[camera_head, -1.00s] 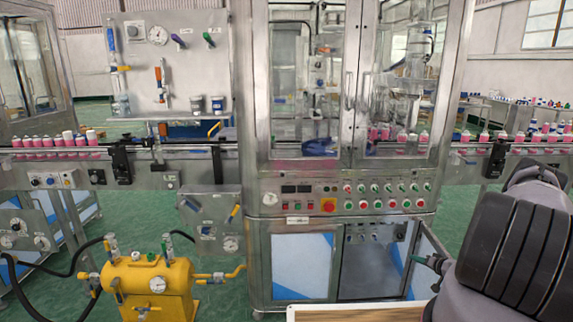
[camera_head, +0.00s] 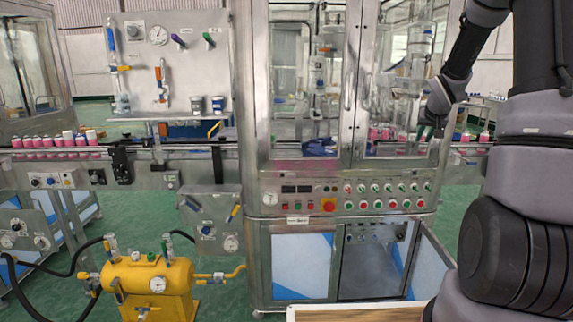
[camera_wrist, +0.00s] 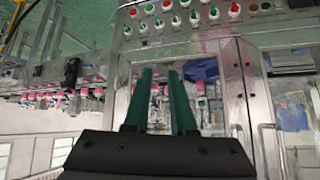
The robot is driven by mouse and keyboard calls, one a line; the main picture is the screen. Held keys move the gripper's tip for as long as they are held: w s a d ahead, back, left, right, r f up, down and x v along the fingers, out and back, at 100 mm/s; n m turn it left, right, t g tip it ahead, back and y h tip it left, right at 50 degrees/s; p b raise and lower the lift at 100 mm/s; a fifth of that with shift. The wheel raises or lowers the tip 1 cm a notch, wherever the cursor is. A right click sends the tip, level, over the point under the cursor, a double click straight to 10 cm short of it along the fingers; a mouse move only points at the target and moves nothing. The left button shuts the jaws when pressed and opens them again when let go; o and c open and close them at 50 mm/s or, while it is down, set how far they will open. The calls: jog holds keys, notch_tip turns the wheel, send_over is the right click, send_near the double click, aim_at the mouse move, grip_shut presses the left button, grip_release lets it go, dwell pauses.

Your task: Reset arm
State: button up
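My gripper (camera_head: 428,132) is at the right of the head view, in front of the machine's right glass door. Its two green fingers (camera_wrist: 160,78) show in the wrist view, parallel with a gap between them. Only background shows in the gap, so it is open and empty. My arm is raised and bent at the right side of the head view.
The crimping machine (camera_head: 346,181) stands in the middle, its glass doors closed and its control panel full of buttons. A conveyor (camera_head: 45,158) with pink cans runs to both sides. A yellow tank (camera_head: 150,284) stands at lower left. A lower cabinet door stands open.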

jog(key=s+a+r, duration=0.6)
jog(key=s+r, duration=0.1)
jog(key=s, duration=0.1)
jog(key=s+a+r, duration=0.6)
jog(key=s, duration=0.3)
jog(key=s+a+y, duration=0.1)
jog(key=s+a, duration=0.2)
jog(key=s, duration=0.3)
jog(key=s+a+r+g+y, duration=0.1)
jog(key=s+a+y, duration=0.1)
jog(key=s, duration=0.4)
jog(key=s+a+r+y, duration=0.1)
jog(key=s+a, duration=0.3)
jog(key=s, duration=0.2)
jog(key=shift+s+a, duration=0.2)
jog(key=shift+s, duration=0.1)
dwell(1.2)
